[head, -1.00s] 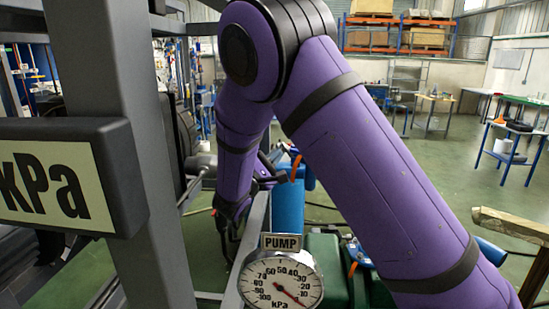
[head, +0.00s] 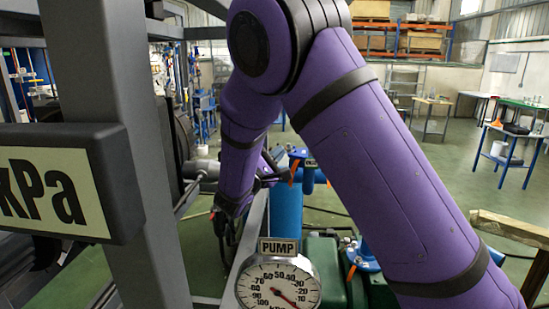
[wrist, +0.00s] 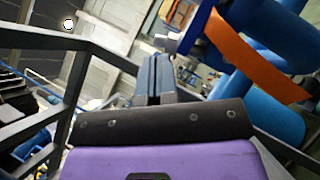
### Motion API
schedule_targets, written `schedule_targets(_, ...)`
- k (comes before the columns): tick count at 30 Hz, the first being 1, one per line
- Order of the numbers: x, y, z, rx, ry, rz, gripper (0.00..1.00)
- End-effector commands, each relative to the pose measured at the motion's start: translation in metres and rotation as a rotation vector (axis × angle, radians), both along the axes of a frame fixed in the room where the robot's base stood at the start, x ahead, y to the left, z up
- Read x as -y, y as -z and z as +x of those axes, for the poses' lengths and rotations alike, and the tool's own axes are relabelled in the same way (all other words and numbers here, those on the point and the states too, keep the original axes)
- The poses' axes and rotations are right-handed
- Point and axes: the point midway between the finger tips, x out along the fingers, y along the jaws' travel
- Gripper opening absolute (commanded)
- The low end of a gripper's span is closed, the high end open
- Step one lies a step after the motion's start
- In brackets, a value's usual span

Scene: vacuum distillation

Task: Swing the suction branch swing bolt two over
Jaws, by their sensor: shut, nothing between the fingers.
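My gripper (wrist: 157,78) is shut and empty in the wrist view, its grey-blue fingers together. A small grey metal piece (wrist: 167,43) shows just beyond the fingertips; I cannot tell whether it is the swing bolt. An orange lever (wrist: 250,58) and blue pipework (wrist: 265,110) lie to the right of the fingers, apart from them. In the head view the orange lever (head: 294,172) stands at the top of a blue vertical vessel or pipe (head: 287,212), beside my wrist. The fingertips are too small and partly hidden there. I cannot pick out swing bolt two.
A grey steel frame (head: 112,100) with a kPa sign (head: 45,192) stands close at left. A PUMP gauge (head: 278,287) is in front. Grey rails (wrist: 90,48) run left of my gripper. Work tables (head: 513,150) stand far right across open floor.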

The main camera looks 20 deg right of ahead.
Motion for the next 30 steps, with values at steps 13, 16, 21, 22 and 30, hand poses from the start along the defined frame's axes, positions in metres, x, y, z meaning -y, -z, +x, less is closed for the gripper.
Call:
schedule_targets(13, 0.0092, -0.0091, -0.0036, 0.085, 0.000, 0.205, 0.00)
schedule_targets(16, 0.0101, -0.0094, -0.0039, 0.092, 0.000, 0.222, 0.00)
schedule_targets(21, 0.0107, -0.0095, -0.0041, 0.095, 0.001, 0.230, 0.00)
schedule_targets(22, 0.0108, -0.0094, -0.0042, 0.095, 0.001, 0.230, 0.00)
schedule_targets(30, 0.0109, -0.0094, -0.0042, 0.094, 0.002, 0.230, 0.00)
